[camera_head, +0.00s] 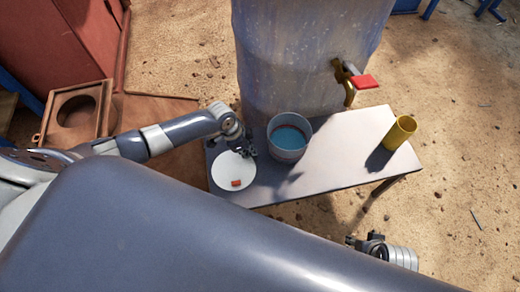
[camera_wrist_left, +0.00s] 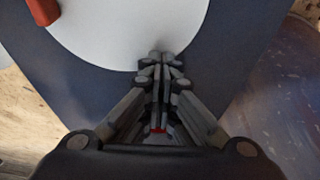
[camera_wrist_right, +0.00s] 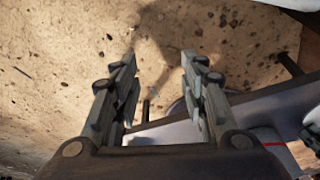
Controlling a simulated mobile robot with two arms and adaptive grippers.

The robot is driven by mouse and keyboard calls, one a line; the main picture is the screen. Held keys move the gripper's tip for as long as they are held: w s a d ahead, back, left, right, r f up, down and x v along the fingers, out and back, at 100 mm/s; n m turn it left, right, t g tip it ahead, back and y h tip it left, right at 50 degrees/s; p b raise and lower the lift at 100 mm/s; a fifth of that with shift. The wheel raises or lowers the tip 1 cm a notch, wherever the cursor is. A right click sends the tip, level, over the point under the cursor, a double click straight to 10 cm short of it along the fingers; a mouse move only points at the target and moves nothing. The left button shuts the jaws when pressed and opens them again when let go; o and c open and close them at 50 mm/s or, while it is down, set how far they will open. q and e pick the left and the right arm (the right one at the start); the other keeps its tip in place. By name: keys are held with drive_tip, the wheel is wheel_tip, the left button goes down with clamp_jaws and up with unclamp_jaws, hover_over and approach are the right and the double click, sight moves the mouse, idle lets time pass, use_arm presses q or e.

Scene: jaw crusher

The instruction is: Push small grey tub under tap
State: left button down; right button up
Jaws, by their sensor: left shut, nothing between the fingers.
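The small grey tub (camera_head: 289,154) stands upright on the bench, blue inside, to the left of the tap. The tap (camera_head: 346,82) is brass with a red lever and juts from the big blue-grey barrel; its spout is to the right of the tub. My left gripper (camera_head: 249,152) is shut and empty just left of the tub, over the edge of a white plate; I cannot tell if it touches the tub. Its closed fingers (camera_wrist_left: 162,65) show over the plate in the left wrist view. My right gripper (camera_wrist_right: 160,75) is open and empty, low beside the bench.
The white plate (camera_head: 226,167) holds a small red block (camera_head: 236,183). A yellow cup (camera_head: 399,133) stands at the right end of the bench (camera_head: 335,150). The bench top between tub and cup is clear. The barrel (camera_head: 300,60) stands behind. Sandy ground surrounds the bench.

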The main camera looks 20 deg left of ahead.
sight(307, 136)
use_arm(q)
drive_tip(key=shift+w+d+r, duration=0.1)
drive_tip(key=shift+w+d, duration=0.45)
drive_tip(key=shift+d, duration=0.3)
drive_tip(key=shift+w+d, duration=0.55)
drive_tip(key=shift+d, duration=0.25)
use_arm(e)
drive_tip(key=shift+r, duration=1.25)
